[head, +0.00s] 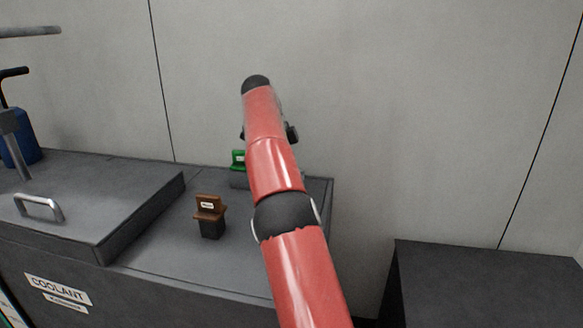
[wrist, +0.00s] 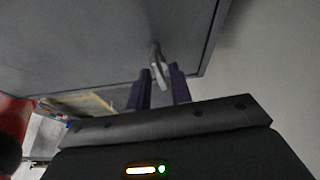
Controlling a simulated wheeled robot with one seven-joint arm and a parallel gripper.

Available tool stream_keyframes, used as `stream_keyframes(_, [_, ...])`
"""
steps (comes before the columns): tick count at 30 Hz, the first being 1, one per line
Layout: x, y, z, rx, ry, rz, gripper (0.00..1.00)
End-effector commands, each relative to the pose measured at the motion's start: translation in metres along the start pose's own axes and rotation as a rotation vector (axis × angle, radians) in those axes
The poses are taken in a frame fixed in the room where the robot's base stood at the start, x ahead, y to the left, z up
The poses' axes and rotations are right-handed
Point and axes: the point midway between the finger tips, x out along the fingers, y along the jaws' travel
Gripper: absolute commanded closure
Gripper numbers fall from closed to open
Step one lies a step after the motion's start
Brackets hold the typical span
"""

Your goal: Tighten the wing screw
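In the wrist view, a small pale metal piece (wrist: 159,70), which looks like the wing screw, stands out from a dark grey panel (wrist: 90,45). My gripper (wrist: 158,78) has its two dark purple fingers apart, one on each side of this piece near the fingertips. A gap shows on the left side; the right finger is very close to it, and I cannot tell if it touches. In the head view, my red arm hides the gripper and the screw.
In the head view, a brown labelled block (head: 209,212) and a partly hidden green block (head: 238,157) stand on the grey coolant cabinet (head: 150,255). A raised lid with a metal handle (head: 38,207) is at left. A dark box (head: 490,275) stands at right, before the wall.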

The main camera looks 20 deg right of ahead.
Motion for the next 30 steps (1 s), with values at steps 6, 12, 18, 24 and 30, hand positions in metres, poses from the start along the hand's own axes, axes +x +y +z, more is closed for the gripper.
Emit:
stream_keyframes(6, [-0.001,0.0001,-0.0003,0.0,0.0,-0.002,0.71])
stream_keyframes(12, [-0.0004,0.0005,-0.0001,-0.012,0.0,-0.004,0.71])
stream_keyframes(18, [-0.001,0.0025,0.0,-0.115,-0.002,-0.045,0.71])
stream_keyframes(24, [-0.0009,0.0045,-0.0011,-0.344,-0.002,-0.14,0.71])
stream_keyframes(30, [0.0,0.0061,-0.002,-0.638,-0.003,-0.264,0.71])
